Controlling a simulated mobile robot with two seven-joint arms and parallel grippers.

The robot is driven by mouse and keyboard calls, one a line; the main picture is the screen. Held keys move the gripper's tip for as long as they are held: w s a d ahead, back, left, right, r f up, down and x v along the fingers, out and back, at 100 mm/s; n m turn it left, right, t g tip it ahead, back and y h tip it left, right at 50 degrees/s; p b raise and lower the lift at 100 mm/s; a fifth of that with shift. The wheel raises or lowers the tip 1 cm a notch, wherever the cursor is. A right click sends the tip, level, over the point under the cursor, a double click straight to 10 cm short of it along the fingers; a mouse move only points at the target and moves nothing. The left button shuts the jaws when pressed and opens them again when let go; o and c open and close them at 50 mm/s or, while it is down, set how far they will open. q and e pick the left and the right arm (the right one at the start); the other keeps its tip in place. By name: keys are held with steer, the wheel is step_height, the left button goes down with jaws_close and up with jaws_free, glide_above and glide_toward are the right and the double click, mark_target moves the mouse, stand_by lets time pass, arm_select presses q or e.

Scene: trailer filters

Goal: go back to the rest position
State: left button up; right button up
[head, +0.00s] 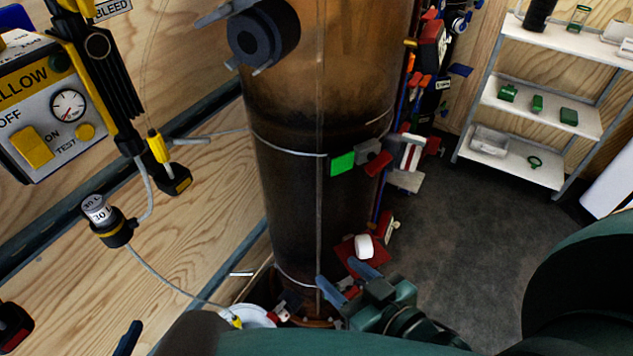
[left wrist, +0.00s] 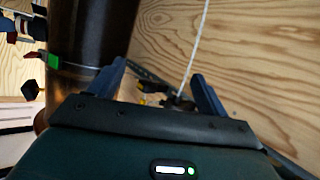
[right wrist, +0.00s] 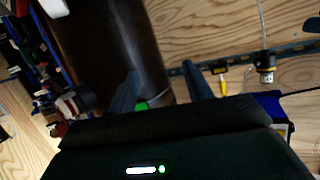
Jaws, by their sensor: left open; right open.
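My right gripper (head: 347,281) is in the lower middle of the head view, in front of the foot of the tall brown cylinder. Its two blue fingers are apart with nothing between them. The right wrist view also shows its open fingers (right wrist: 162,88), with the cylinder and wooden wall behind. My left gripper (head: 128,338) shows only as a blue fingertip at the bottom left of the head view; the rest is cut off or hidden. In the left wrist view its fingers (left wrist: 163,85) are spread and empty, facing the wooden wall.
The brown cylinder (head: 320,210) stands in the middle. A yellow-labelled gauge box (head: 50,110) and a capped sensor (head: 105,220) are at the left wall. White shelves (head: 545,110) stand at the right. Dark floor (head: 470,230) between is clear.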

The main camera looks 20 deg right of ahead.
arm_select(q)
steer(key=shift+w+d+r+m+g+y+p, duration=0.15)
steer(key=shift+r+g+p, duration=0.45)
steer(key=shift+p, duration=1.85)
steer(key=shift+s+a+r+m+g+y+p, duration=0.1)
steer(key=shift+r+g+p, duration=0.5)
steer(key=shift+p, duration=1.9)
steer(key=shift+w+d+r+m+g+y+p, duration=0.15)
steer(key=shift+r+g+p, duration=0.45)
steer(key=shift+p, duration=1.85)
arm_select(e)
steer(key=shift+w+a+r+n+g+h, duration=0.1)
steer(key=shift+r+n+g+h, duration=0.1)
steer(key=shift+r+g, duration=0.7)
steer(key=shift+w+r+n+g+h, duration=0.1)
steer(key=shift+r+n+g+h, duration=0.1)
steer(key=shift+r+g, duration=0.65)
arm_select(q)
steer(key=shift+r, duration=0.15)
arm_select(e)
steer(key=shift+r, duration=0.15)
